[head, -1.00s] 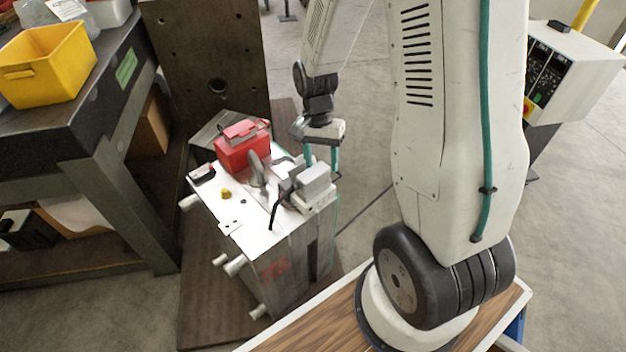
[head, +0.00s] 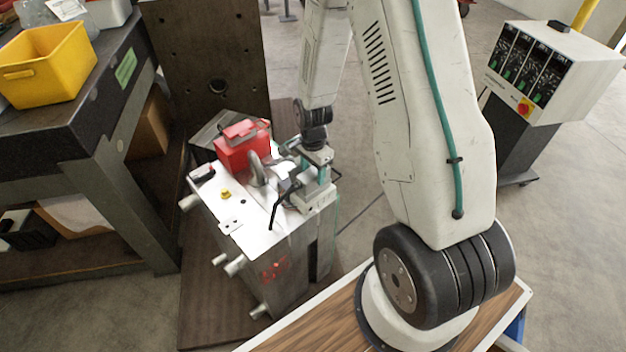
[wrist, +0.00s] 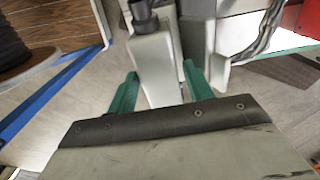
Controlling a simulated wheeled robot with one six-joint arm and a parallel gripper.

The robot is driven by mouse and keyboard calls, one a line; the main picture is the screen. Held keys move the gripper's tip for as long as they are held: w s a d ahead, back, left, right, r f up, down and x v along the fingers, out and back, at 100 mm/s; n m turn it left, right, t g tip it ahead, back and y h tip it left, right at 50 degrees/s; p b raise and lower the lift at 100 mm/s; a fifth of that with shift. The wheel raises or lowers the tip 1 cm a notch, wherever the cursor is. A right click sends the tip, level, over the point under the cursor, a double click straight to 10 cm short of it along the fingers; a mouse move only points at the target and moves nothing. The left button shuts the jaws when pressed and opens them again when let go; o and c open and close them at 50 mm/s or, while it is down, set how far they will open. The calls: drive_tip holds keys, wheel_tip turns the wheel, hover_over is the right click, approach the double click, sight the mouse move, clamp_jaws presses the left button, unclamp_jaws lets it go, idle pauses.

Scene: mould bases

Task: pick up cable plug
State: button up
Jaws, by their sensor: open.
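The cable plug, a light grey block (wrist: 156,62) with a black round fitting at its far end, shows in the wrist view between my two teal fingers. My gripper (wrist: 160,88) is open, with one finger on each side of the plug; I cannot tell whether either finger touches it. In the head view my gripper (head: 309,176) is down at the right edge of the steel mould base (head: 253,222) and hides most of the plug. The plug's pale housing (head: 319,202) shows below the fingers.
A red box (head: 241,152) and a steel lifting eye (head: 258,170) stand on the mould base left of my gripper. A black bent rod (head: 273,213) is close by. A yellow bin (head: 45,65) sits on the bench at left. A control cabinet (head: 540,75) stands at right.

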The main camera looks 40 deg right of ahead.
drive_tip(key=shift+f, duration=0.35)
drive_tip(key=shift+f, duration=0.25)
idle(0.3)
clamp_jaws()
drive_tip(key=shift+r, duration=0.15)
